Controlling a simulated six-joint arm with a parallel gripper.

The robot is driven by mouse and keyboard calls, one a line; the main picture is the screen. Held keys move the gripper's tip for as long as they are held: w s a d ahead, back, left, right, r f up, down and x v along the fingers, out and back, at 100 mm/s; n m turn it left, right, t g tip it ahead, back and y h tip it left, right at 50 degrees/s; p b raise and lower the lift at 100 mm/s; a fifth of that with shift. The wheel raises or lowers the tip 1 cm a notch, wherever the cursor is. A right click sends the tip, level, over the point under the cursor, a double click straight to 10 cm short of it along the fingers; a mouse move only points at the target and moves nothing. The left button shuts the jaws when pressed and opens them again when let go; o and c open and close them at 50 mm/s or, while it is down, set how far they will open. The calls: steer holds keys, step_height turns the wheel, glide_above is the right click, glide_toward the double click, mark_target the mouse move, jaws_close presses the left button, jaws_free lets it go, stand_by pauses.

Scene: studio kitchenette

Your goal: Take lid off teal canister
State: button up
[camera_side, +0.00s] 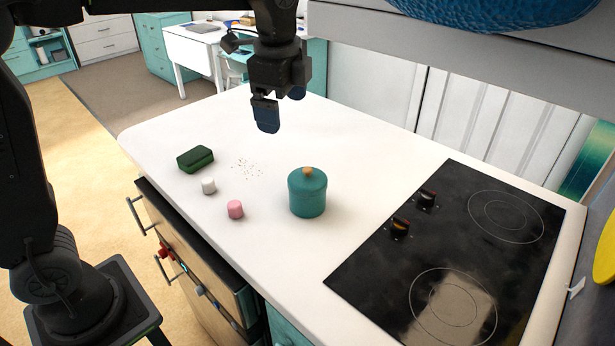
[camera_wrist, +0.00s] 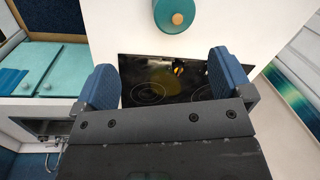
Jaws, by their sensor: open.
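The teal canister (camera_side: 307,198) stands upright on the white counter, with its teal lid (camera_side: 308,178) on top and a round wooden knob (camera_side: 308,171) at the lid's centre. In the wrist view the lid (camera_wrist: 165,14) shows from above at the top edge, with its knob (camera_wrist: 177,19). My gripper (camera_side: 281,112) is open and empty, above the counter, up and to the left of the canister in the side view. Its two blue fingers (camera_wrist: 165,85) are spread wide in the wrist view, and the canister lies beyond them, not between them.
A green sponge (camera_side: 195,159), a white marshmallow-like piece (camera_side: 208,186), a pink one (camera_side: 235,209) and scattered crumbs (camera_side: 246,169) lie left of the canister. A black cooktop (camera_side: 450,262) with knobs is to its right. The counter (camera_side: 240,120) behind is clear.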

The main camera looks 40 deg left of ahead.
mark_target(307, 169)
steer(key=w+d+f+m+g, duration=0.1)
steer(key=w+d+f+m, duration=0.1)
steer(key=w+f+m, duration=0.3)
steer(key=shift+n, duration=0.4)
steer(key=f, duration=0.3)
steer(key=a+f, duration=0.1)
steer(key=f, duration=0.7)
steer(key=shift+w+a+f, duration=0.2)
steer(key=shift+w+a, duration=0.05)
steer(key=shift+a, duration=0.05)
steer(key=c, duration=0.9)
steer(key=shift+c, duration=1.4)
steer(key=shift+f, duration=0.1)
